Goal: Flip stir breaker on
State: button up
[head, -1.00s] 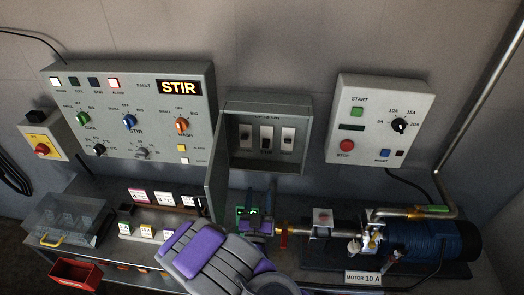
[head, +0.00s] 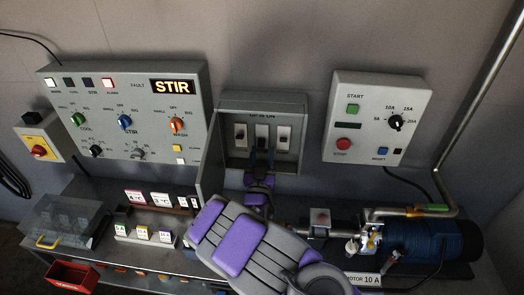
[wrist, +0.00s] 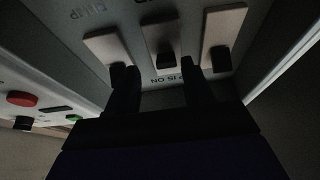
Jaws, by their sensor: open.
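The open grey breaker box (head: 228,160) on the wall holds three breakers side by side: left (head: 241,132), middle (head: 262,131) and right (head: 284,133), each a pale plate with a dark lever. I cannot read which one is labelled stir. My gripper (head: 262,172) is just below the middle breaker in the head view. The wrist view is upside down; there my open gripper (wrist: 161,88) has one finger on each side of the middle lever (wrist: 166,62). I cannot tell whether they touch, or which way that lever is set.
The box's open door (head: 209,165) stands out on the left, close to my arm. A control panel (head: 150,110) showing STIR is left of it, and a start/stop panel (head: 365,125) is on the right. A motor (head: 430,240) and pipework fill the bench's right side.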

aim_at(261, 143)
jog(key=shift+w+a+r, duration=0.2)
jog(key=shift+w+a, duration=0.15)
jog(key=shift+w, duration=0.15)
jog(key=shift+w+a+r, duration=0.15)
jog(key=shift+w+a, duration=0.2)
jog(key=shift+w, duration=0.15)
jog(key=shift+d, duration=0.5)
jog(key=shift+c, duration=1.4)
jog(key=shift+a, duration=0.2)
grip_shut()
